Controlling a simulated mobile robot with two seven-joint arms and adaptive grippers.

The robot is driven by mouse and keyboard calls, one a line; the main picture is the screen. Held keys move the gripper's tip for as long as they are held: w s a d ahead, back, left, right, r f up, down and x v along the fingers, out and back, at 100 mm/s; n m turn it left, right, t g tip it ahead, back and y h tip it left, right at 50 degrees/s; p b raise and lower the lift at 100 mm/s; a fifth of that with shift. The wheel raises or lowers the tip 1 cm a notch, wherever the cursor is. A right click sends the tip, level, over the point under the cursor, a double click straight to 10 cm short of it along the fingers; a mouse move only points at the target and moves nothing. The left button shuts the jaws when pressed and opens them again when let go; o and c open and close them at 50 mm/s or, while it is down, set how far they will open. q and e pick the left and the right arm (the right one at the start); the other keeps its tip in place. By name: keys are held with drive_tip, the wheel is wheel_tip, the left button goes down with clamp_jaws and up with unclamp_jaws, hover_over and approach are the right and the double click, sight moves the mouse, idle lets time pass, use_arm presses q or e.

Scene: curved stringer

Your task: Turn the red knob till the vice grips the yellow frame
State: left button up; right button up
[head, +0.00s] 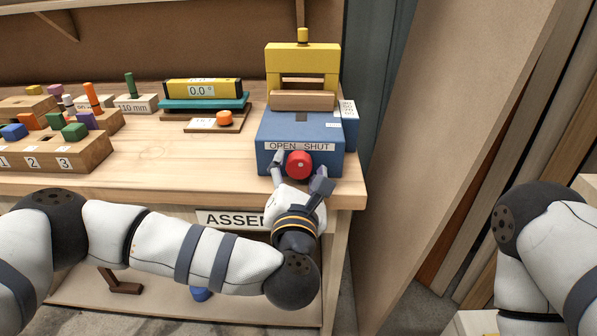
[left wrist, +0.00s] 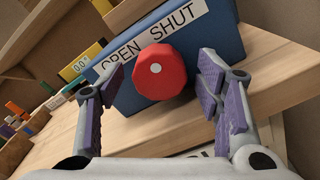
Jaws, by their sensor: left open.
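The red knob (head: 299,164) sits on the front of the blue vice (head: 271,157), under a label reading OPEN SHUT. The yellow frame (head: 318,57) stands upright on top of the vice, behind a wooden block (head: 303,101). I cannot tell whether the vice jaws touch it. My left gripper (head: 298,175) is open in front of the knob, one finger on each side. In the left wrist view the knob (left wrist: 159,72) lies between the spread purple finger pads (left wrist: 162,101), with gaps on both sides. My right gripper is out of view.
The wooden bench (head: 170,178) holds a yellow level reading 0.0° (head: 203,89), an orange knob on a small board (head: 224,118), and numbered blocks with coloured pegs (head: 62,153) at left. A tall panel (head: 455,110) stands right of the bench.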

use_arm(q)
drive_tip(key=s, duration=1.2)
